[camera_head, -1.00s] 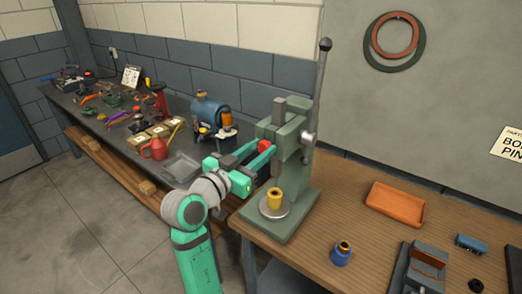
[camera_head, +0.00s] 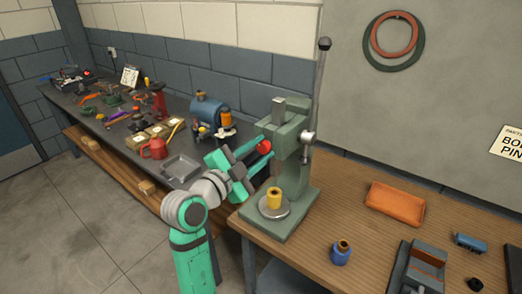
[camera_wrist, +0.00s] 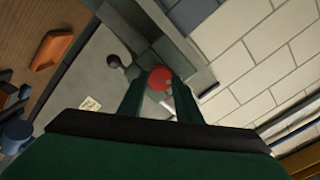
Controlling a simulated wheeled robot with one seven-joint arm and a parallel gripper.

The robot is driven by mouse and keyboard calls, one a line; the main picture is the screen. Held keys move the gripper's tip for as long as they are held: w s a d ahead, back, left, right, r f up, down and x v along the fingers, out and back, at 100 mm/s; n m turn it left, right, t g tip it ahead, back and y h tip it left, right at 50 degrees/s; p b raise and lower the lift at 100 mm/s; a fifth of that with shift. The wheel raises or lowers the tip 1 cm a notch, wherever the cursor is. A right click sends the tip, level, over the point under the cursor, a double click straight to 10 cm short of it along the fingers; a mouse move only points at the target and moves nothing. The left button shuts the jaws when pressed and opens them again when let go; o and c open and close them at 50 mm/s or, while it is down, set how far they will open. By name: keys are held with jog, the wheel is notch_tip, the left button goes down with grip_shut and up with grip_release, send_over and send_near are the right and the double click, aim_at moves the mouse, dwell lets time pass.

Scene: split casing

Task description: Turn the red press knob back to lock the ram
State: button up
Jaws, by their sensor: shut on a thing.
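The red press knob (camera_head: 265,147) sits on the left side of the green arbor press (camera_head: 290,140). My gripper (camera_head: 262,142) reaches in from the left and is shut on the knob. In the wrist view the red knob (camera_wrist: 160,78) sits between the two fingertips (camera_wrist: 157,82). The press ram (camera_head: 279,104) stands upright in the press head, its top showing above the housing. A yellow bushing (camera_head: 274,197) stands on the round plate (camera_head: 275,208) below. The contact faces at the knob are too small to make out.
The press lever (camera_head: 321,80) stands tall and upright. A blue pot (camera_head: 340,253), an orange tray (camera_head: 396,203) and a grey vise (camera_head: 424,267) share the wooden bench (camera_head: 330,220). A darker bench with a grey tray (camera_head: 181,168) and a blue tank (camera_head: 209,112) lies left.

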jog(key=m, duration=0.3)
jog(key=shift+d+f+m, duration=0.1)
jog(key=shift+f+m, duration=0.05)
jog(key=shift+m, duration=2.05)
jog(key=shift+f, duration=0.1)
jog(key=o, duration=1)
jog(key=shift+s, duration=0.1)
jog(key=shift+s+a, duration=0.25)
jog(key=shift+a, duration=0.05)
jog(key=v, duration=1)
jog(key=shift+d, duration=0.1)
